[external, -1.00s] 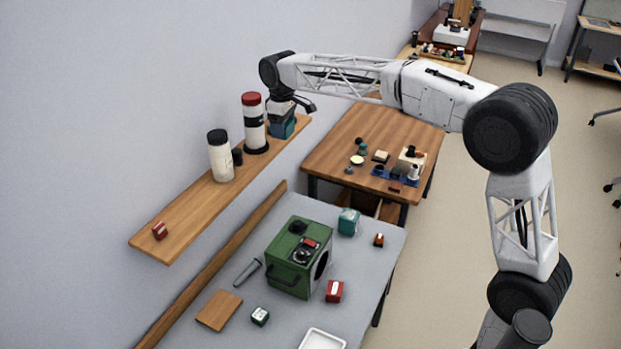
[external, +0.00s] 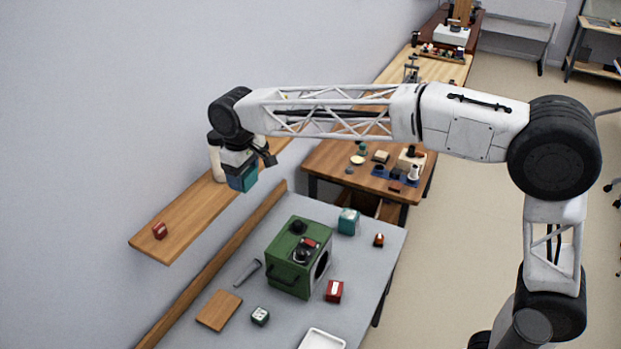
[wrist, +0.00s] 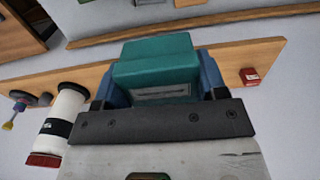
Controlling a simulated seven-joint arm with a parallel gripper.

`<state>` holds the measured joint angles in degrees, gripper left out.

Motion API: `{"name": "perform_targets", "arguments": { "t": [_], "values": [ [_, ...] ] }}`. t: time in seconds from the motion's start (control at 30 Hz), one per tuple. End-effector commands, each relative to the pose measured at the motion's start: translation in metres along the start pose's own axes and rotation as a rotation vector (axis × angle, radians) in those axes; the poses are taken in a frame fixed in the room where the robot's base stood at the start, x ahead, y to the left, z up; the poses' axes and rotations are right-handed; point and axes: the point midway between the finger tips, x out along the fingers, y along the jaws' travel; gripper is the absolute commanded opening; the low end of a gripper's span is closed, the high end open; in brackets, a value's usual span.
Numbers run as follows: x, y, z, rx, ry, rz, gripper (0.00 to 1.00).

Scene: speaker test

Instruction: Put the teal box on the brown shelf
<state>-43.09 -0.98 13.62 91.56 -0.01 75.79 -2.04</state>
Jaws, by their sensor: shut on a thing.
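My gripper (external: 243,180) is shut on a teal box (wrist: 155,62), which sits between its blue fingers in the wrist view. In the external view, the held teal box (external: 251,178) hangs below my wrist, overlapping the front edge of the brown shelf (external: 185,221). The shelf also shows behind the box in the wrist view (wrist: 245,62). I cannot tell the gap between box and shelf. A second teal box (external: 348,221) stands on the grey table, behind the green speaker-like case (external: 292,268).
A pale jar with a dark lid (external: 216,158) stands on the shelf, partly hidden by my wrist. A small red block (external: 160,231) lies at the shelf's near end. Bare shelf lies between the block and my gripper.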

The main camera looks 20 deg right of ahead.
Motion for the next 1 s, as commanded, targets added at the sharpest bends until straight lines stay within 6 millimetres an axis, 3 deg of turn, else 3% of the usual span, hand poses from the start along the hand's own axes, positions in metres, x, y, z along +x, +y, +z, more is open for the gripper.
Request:
{"name": "perform_targets", "arguments": {
  "t": [0.07, 0.23, 0.4, 1.0],
  "values": [
    [0.005, -0.008, 0.002, 0.002, -0.002, 0.0, 0.41],
    [0.034, -0.006, 0.002, 0.003, -0.002, 0.0, 0.41],
    [0.048, -0.006, 0.002, 0.003, 0.0, 0.0, 0.41],
    [0.051, -0.005, -0.007, 0.002, 0.0, 0.0, 0.41]
  ]
}}
